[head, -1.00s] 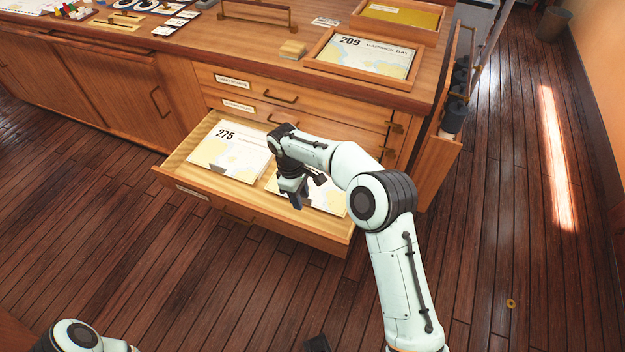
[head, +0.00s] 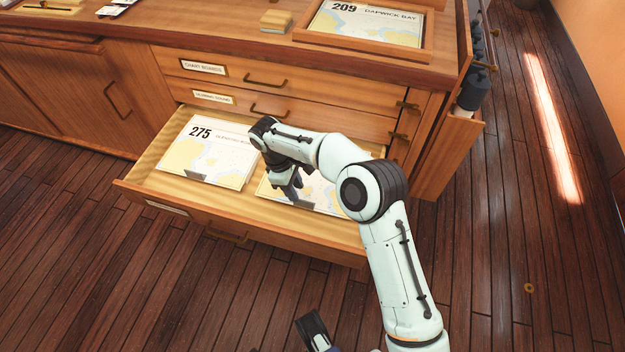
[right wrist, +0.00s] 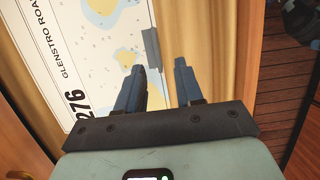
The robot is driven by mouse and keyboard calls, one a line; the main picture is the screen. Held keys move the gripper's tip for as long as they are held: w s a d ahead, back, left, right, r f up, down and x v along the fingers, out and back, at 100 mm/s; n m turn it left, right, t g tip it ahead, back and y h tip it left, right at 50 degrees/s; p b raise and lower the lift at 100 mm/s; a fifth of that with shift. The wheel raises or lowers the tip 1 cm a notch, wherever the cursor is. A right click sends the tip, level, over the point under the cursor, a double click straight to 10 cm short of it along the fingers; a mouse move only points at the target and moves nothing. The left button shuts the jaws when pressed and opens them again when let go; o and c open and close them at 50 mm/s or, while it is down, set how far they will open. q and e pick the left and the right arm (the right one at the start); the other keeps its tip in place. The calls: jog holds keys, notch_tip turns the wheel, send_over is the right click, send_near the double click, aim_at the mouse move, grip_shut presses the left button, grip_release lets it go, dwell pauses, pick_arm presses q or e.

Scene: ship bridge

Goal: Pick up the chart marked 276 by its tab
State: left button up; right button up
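The chart marked 276 (right wrist: 95,45) lies flat in the open drawer, white with blue and yellow map patches. In the head view this chart (head: 325,195) is partly hidden by my right arm. Its grey tab (right wrist: 151,47) sits on the chart's edge. My right gripper (right wrist: 167,72) is open and empty, its fingertips just short of the tab and apart from it in the picture; the height gap is hard to judge. In the head view this gripper (head: 293,192) points down over the chart's front edge. A dark part, apparently my left gripper (head: 313,328), shows at the bottom edge.
The open drawer (head: 270,235) also holds chart 275 (head: 215,145), left of chart 276, with its own grey tab (head: 196,176). Closed drawers (head: 225,85) are above. Chart 209 (head: 365,22) lies in a wooden tray on the cabinet top. The floor in front is clear.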

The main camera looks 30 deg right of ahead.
aim_at(302, 200)
jog(key=b+x, duration=0.1)
jog(key=x, duration=0.5)
jog(key=shift+d+f+b, duration=0.25)
jog(key=shift+f+b, duration=0.05)
jog(key=shift+f, duration=0.05)
pick_arm(q)
jog(key=w+f, duration=0.1)
jog(key=w+a, duration=0.1)
jog(key=shift+w+a+f+t+y, duration=0.15)
jog(key=shift+w+f+t+y, duration=0.15)
jog(key=shift+w+f, duration=0.1)
pick_arm(e)
grip_shut()
